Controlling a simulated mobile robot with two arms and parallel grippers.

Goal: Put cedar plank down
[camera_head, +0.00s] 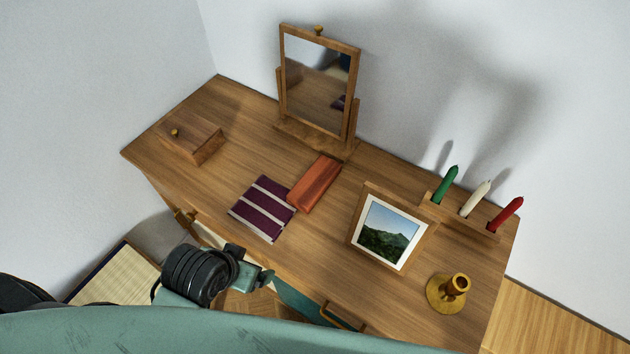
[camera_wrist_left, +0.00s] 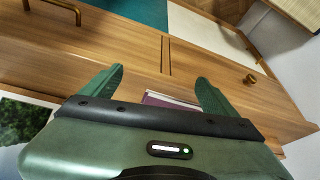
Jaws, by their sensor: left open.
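The cedar plank (camera_head: 315,183), a reddish-brown block, lies on the wooden dresser top (camera_head: 245,135) in the head view. Its lower left end meets a purple and grey striped cloth (camera_head: 263,208); I cannot tell if it rests on the cloth's edge. No gripper touches the plank. My left gripper (camera_head: 264,279) is at the dresser's front edge, below the cloth in the picture. In the left wrist view its two green fingers (camera_wrist_left: 160,92) are apart with nothing held, and a strip of the cloth (camera_wrist_left: 168,100) shows beyond them. The plank is not visible there. My right gripper is not in view.
A swivel mirror (camera_head: 318,80) stands behind the plank. A framed picture (camera_head: 390,232), a candle rack (camera_head: 465,212) and a brass candlestick (camera_head: 447,290) are at right. A small wooden box (camera_head: 190,138) is at left. Open drawers show at the front.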

